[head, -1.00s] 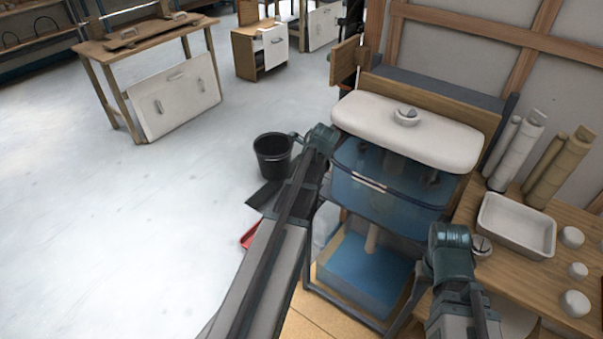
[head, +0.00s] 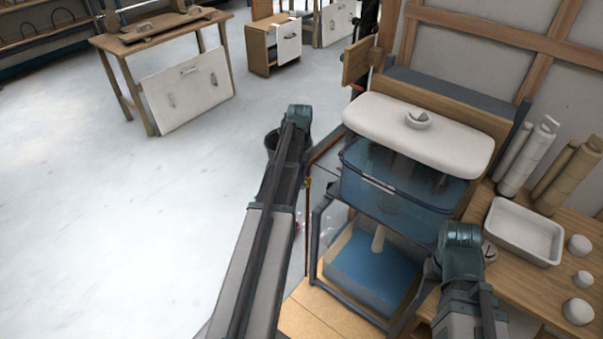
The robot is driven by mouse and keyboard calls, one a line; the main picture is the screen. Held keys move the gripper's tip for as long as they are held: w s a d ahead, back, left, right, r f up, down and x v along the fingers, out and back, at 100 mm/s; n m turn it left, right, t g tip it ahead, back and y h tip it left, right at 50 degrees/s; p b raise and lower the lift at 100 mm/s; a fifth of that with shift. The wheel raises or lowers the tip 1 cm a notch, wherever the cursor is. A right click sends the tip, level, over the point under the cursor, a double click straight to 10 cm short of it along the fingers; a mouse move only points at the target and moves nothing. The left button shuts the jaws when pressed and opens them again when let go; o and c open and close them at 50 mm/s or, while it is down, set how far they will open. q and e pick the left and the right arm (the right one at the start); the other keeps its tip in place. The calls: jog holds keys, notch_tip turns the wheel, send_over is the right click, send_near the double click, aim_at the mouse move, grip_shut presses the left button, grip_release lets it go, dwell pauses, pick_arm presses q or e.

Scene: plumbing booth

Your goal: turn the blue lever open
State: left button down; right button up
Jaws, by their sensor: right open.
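I cannot make out a blue lever in the head view. A thin copper-coloured pipe (head: 306,215) with a small yellowish fitting (head: 308,183) runs down the left side of the cistern stand. My left arm reaches up from the bottom, just left of this pipe. My right gripper (head: 461,252) is at the lower right, between the water tank and the wooden worktop. It is open, though its fingers are hard to make out, and I see nothing held.
A clear blue water tank (head: 390,195) under a white lid (head: 420,132) stands on a dark frame, with a blue basin (head: 365,268) below. The worktop at right holds a white tray (head: 523,229). The floor at left is clear.

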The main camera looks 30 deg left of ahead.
pick_arm(q)
jog(key=shift+s, duration=0.1)
jog(key=c, duration=0.8)
grip_release()
jog(key=shift+r, duration=0.1)
notch_tip(320, 180, up, 14)
jog(key=p, duration=1.4)
jog(key=shift+a+f, duration=0.2)
